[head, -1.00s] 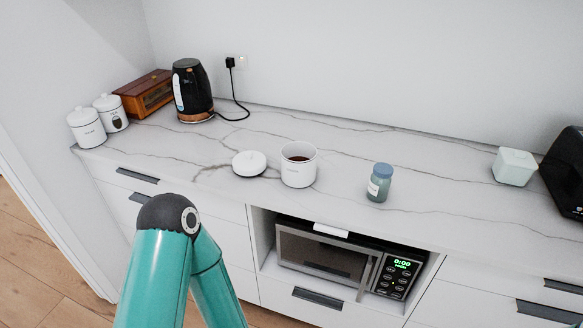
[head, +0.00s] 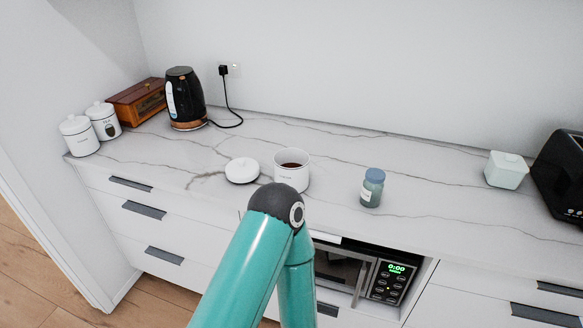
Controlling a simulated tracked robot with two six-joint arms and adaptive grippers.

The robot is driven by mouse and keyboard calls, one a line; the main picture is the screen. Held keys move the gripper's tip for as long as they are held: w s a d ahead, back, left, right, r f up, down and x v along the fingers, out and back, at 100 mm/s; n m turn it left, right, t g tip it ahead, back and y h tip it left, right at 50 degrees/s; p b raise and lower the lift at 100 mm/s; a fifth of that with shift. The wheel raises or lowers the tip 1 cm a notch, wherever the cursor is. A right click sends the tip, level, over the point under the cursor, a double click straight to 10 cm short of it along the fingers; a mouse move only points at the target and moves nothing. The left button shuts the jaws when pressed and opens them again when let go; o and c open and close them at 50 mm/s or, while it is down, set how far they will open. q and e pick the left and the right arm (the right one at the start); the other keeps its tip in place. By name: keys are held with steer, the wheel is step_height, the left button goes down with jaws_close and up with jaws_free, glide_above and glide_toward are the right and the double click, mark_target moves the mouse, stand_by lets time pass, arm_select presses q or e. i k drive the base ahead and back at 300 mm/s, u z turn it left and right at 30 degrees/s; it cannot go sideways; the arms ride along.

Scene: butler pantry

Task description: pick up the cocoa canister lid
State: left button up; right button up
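The white round canister lid (head: 242,170) lies on the marble counter. Just right of it stands the open white canister (head: 292,172) with dark brown cocoa inside. One of my arms, teal with a dark joint, rises from the bottom of the head view in front of the canister, its joint just below the canister and lid. No gripper fingers show in the head view, and nothing is seen touching the lid.
A blue-lidded jar (head: 372,188) stands right of the canister. A black kettle (head: 185,98), wooden box (head: 138,102) and two lidded white canisters (head: 80,135) are at the left. A pale green container (head: 506,170) and black toaster (head: 562,175) are at the right. A microwave (head: 389,278) sits below the counter.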

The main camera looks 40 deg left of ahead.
mark_target(242, 170)
steer(key=u, duration=1.1)
steer(key=i, duration=0.1)
steer(key=z, duration=2)
steer(key=k, duration=1.6)
steer(key=u, duration=1.25)
steer(key=i, duration=1.05)
